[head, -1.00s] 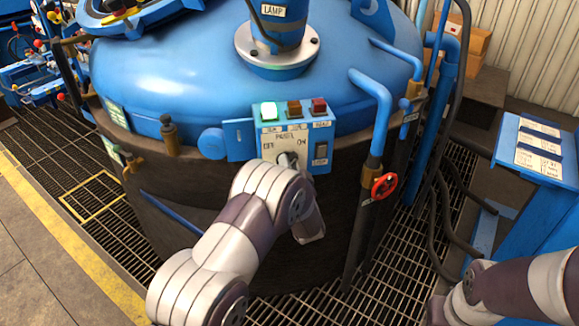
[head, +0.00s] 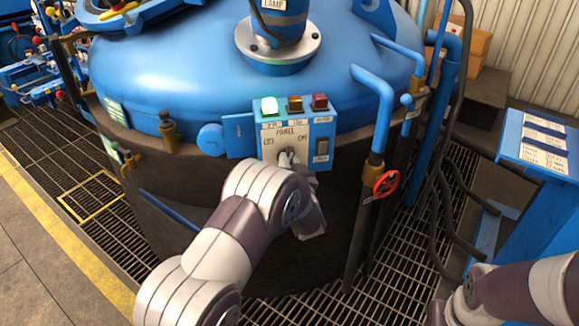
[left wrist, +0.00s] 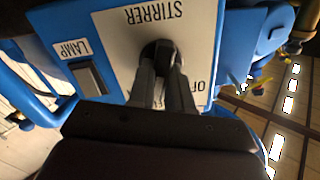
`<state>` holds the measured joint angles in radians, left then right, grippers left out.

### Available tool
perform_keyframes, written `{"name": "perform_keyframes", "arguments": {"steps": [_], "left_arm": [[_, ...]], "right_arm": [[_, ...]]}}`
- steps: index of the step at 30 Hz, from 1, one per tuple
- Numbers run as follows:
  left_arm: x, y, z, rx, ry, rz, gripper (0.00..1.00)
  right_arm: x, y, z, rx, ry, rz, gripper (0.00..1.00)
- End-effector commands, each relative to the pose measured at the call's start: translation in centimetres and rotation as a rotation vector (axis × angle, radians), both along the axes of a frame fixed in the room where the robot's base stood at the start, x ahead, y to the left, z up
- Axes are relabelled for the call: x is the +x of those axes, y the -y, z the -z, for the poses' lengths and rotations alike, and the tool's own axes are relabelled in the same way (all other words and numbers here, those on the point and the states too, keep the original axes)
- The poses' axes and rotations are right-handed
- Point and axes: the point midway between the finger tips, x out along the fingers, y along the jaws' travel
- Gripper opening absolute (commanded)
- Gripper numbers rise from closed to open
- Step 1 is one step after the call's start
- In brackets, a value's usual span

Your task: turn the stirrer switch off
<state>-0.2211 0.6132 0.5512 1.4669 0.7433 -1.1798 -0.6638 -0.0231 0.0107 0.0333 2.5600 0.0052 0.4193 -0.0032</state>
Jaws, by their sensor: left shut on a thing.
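The stirrer switch is a dark round knob (left wrist: 158,50) on a pale plate marked STIRRER in the left wrist view. My left gripper (head: 287,155) is at the switch in the head view. In the left wrist view my left gripper (left wrist: 163,62) has its two fingers shut on the knob, covering part of it. The knob's exact pointing is hidden by the fingers. My right gripper is out of view; only part of the right arm shows at lower right.
A green lamp (head: 269,106) glows at the panel's top beside an amber lamp (head: 295,104) and a red lamp (head: 320,102). A lamp switch (head: 322,146) is close by. A pipe with a red handwheel (head: 386,184) stands to the right.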

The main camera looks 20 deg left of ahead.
Motion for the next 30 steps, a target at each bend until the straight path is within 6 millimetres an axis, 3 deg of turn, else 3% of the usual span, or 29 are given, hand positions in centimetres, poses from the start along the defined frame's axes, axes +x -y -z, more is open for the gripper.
{"name": "perform_keyframes", "arguments": {"steps": [30], "left_arm": [[-0.2,-0.4,0.6,-0.827,0.403,-0.001,0.0]], "right_arm": [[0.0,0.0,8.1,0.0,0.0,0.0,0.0]]}}
